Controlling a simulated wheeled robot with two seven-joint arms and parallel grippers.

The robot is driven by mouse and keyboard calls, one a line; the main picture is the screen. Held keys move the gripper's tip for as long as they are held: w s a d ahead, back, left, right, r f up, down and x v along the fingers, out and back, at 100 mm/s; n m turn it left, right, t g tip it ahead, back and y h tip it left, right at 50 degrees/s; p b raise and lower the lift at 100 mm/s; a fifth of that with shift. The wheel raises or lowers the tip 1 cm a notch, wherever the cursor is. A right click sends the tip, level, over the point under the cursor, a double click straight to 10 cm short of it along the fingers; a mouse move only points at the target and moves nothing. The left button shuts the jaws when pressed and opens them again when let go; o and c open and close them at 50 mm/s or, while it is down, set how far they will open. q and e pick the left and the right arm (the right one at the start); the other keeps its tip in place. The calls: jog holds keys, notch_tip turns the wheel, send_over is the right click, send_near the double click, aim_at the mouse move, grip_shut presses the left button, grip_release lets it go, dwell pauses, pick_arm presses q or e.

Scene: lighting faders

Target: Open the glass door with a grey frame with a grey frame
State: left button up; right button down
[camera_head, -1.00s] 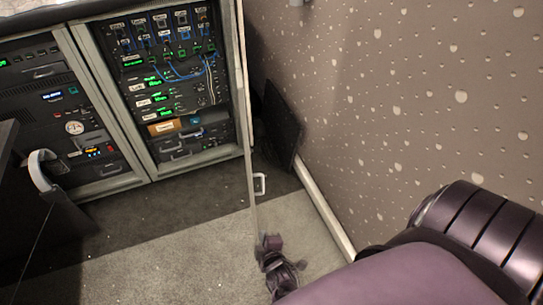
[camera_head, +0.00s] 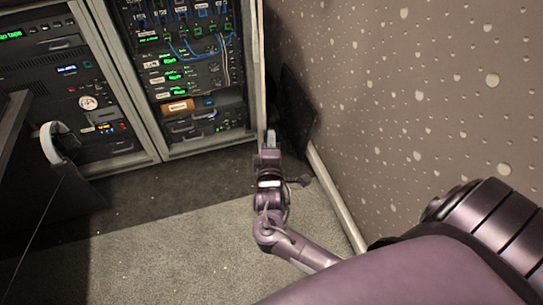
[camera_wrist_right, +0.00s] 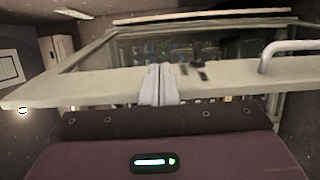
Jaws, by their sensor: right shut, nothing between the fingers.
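The glass door's grey frame (camera_wrist_right: 220,75) crosses the right wrist view, with the lit rack blurred behind its pane. A light bar handle (camera_wrist_right: 285,48) sits on the frame at the right of that view. My right gripper (camera_head: 269,138) is shut and empty. In the wrist view its fingertips (camera_wrist_right: 160,72) overlap the frame bar, left of the handle; I cannot tell if they touch it. In the head view the pale upright edge (camera_head: 258,60) at the rack's right side meets the gripper, which hides what lies behind it. My left gripper is out of view.
The equipment rack (camera_head: 185,75) with green-lit modules stands at the upper left. A dotted wall (camera_head: 410,90) with a pale skirting closes the right side. A dark panel (camera_head: 298,105) leans there. Grey carpet (camera_head: 160,240) is open in front. A pale curved object (camera_head: 50,142) is at left.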

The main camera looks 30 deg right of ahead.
jog(key=d, duration=0.2)
jog(key=s+d, duration=0.1)
jog(key=d, duration=0.1)
dwell(1.5)
jog(key=shift+w+a, duration=0.1)
jog(key=shift+w, duration=0.05)
